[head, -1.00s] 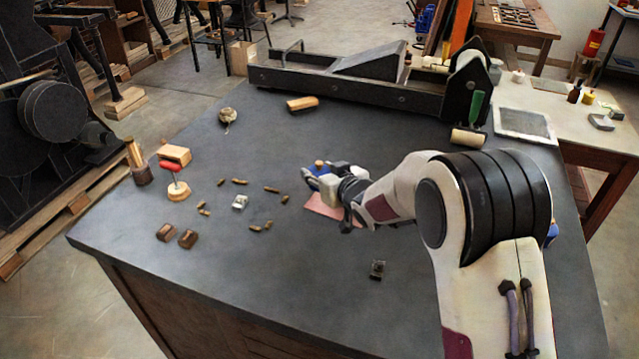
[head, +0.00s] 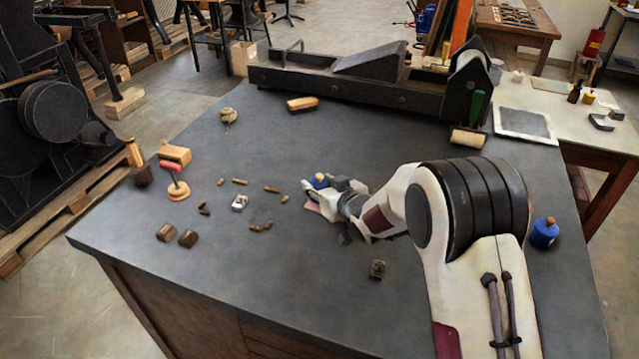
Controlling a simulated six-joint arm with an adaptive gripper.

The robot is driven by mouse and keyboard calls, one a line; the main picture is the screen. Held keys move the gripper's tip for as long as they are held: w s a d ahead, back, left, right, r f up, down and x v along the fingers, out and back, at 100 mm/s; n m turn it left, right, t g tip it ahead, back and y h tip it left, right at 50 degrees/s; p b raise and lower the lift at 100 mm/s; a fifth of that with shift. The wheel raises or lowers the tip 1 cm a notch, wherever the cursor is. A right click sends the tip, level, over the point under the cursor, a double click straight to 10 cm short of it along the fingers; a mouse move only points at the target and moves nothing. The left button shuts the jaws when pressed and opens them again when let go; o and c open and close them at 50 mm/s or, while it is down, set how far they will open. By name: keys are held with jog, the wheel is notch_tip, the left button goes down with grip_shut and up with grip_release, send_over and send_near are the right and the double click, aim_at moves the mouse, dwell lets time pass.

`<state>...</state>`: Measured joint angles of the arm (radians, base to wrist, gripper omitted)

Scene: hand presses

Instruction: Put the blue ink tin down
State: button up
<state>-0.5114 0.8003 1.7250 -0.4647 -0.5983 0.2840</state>
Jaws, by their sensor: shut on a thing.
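A blue ink tin (head: 318,182) with a tan knob on top is held upright in my gripper (head: 318,187), near the middle of the dark table. My gripper is shut on it, and its fingers and wrist hide most of the tin's side. A pink mat (head: 311,207) shows a small part at the left, below the gripper; the rest is hidden. I cannot tell whether the tin's base touches the mat. A second blue tin (head: 544,233) with a similar knob stands to the right of my arm.
Several small brown pieces and a small silvery block (head: 239,203) lie left of the gripper. A small dark metal block (head: 377,269) lies in front. A long press (head: 385,85) spans the back. Bare table lies between these.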

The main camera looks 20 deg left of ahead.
jog(key=o, duration=1)
jog(key=shift+r, duration=0.15)
jog(key=shift+s, duration=0.1)
jog(key=shift+s+d+r, duration=0.25)
jog(key=shift+s+d, duration=0.05)
jog(key=shift+d, duration=0.1)
jog(key=shift+v, duration=5.4)
